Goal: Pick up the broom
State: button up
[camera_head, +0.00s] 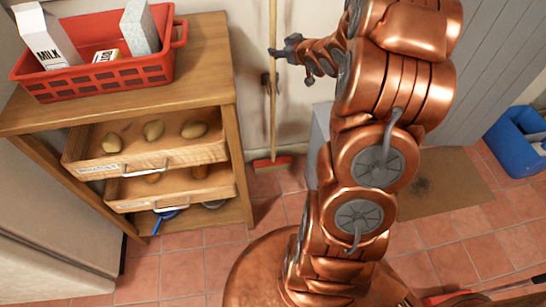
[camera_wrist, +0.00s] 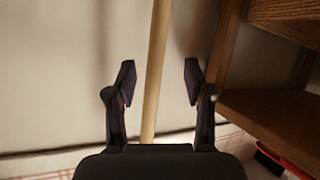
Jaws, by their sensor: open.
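The broom stands upright against the wall, its long thin wooden handle (camera_head: 273,120) running up out of the head view and its red head (camera_head: 273,163) near the floor. My gripper (camera_head: 274,52) is at the upper part of the handle, reaching in from the right. In the wrist view, the two dark fingers of my gripper (camera_wrist: 159,82) are apart, and the pale handle (camera_wrist: 153,90) runs between them, slightly tilted. Gaps show on both sides of the handle, wider on the right. How deep the handle sits between the fingers is hard to tell.
A wooden shelf unit (camera_head: 232,75) stands left of the broom, with a red basket (camera_head: 100,72) on top and drawers of potatoes (camera_head: 194,129) pulled out. Its wood shows close on the right in the wrist view (camera_wrist: 245,55). A blue bin (camera_head: 520,145) stands far right.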

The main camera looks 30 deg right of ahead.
notch_tip(320, 180, down, 5)
jog(key=s+d+t+y+b, duration=0.1)
jog(key=d+t+y+b, duration=0.1)
jog(key=t+y+b, duration=0.2)
jog(key=b+x, duration=0.1)
jog(key=x, duration=0.6)
jog(key=shift+w+r+n, duration=0.2)
jog(key=shift+r+n, duration=0.1)
jog(key=shift+r, duration=0.1)
grip_shut()
dwell(0.5)
